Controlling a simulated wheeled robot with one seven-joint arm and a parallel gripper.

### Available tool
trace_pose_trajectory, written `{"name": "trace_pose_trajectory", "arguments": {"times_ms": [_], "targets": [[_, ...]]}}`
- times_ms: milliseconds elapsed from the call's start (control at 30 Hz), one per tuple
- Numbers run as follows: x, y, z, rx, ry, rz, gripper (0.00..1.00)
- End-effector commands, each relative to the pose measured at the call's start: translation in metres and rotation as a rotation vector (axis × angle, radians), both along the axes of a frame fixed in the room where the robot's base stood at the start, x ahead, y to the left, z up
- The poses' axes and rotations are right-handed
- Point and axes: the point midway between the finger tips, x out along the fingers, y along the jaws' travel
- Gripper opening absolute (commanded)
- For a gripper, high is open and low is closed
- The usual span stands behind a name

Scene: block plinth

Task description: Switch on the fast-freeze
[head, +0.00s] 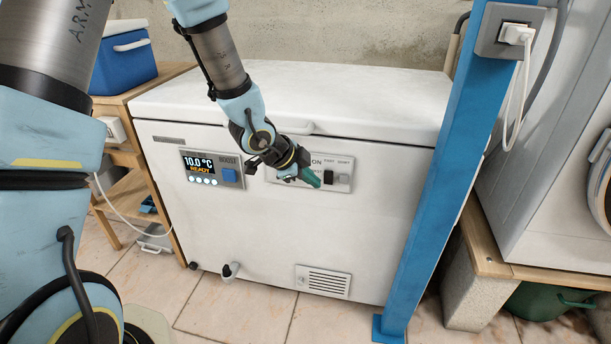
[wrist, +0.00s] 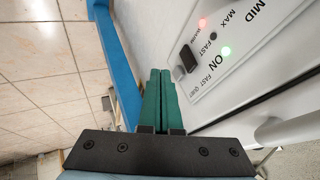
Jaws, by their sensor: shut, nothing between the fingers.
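The white chest freezer (head: 250,240) stands ahead with its lid shut. Its front carries a control panel (head: 342,186) with a black switch (head: 328,177), marked FAST and QUIET. In the wrist view the switch (wrist: 188,59) is right of my fingertips. Beside it a red lamp (wrist: 203,22) and a green ON lamp (wrist: 226,51) are lit; the FAST lamp (wrist: 213,36) between them is dark. My gripper (head: 315,181), with green fingers, is shut and empty in front of the panel, hiding its left part. In the wrist view the fingers (wrist: 160,72) look apart from the switch.
A second panel on the freezer has a display (head: 199,165) reading 10.0 °C READY and a blue BOOST button (head: 229,175). A blue post (head: 432,170) stands right of the control panel. A wooden shelf with a blue cooler (head: 124,62) is at left. Tiled floor lies in front.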

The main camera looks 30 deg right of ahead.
Motion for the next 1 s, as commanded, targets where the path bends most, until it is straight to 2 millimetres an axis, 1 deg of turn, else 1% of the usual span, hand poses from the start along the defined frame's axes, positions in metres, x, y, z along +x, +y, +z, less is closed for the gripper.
{"name": "trace_pose_trajectory", "arguments": {"times_ms": [33,200,233,267,433,600,900,1000], "targets": [[0.0,-0.008,-0.011,0.001,0.002,-0.003,0.0],[0.004,-0.028,-0.033,0.001,0.0,-0.001,0.0],[0.011,-0.031,-0.027,-0.001,-0.001,0.002,0.0],[0.015,-0.034,-0.025,-0.002,-0.001,0.003,0.0],[0.028,-0.047,-0.024,-0.001,0.001,0.002,0.0],[0.032,-0.052,-0.023,-0.001,-0.001,0.0,0.0],[0.033,-0.052,-0.023,-0.001,-0.001,0.0,0.0],[0.035,-0.054,-0.02,-0.001,0.0,0.001,0.0]]}}
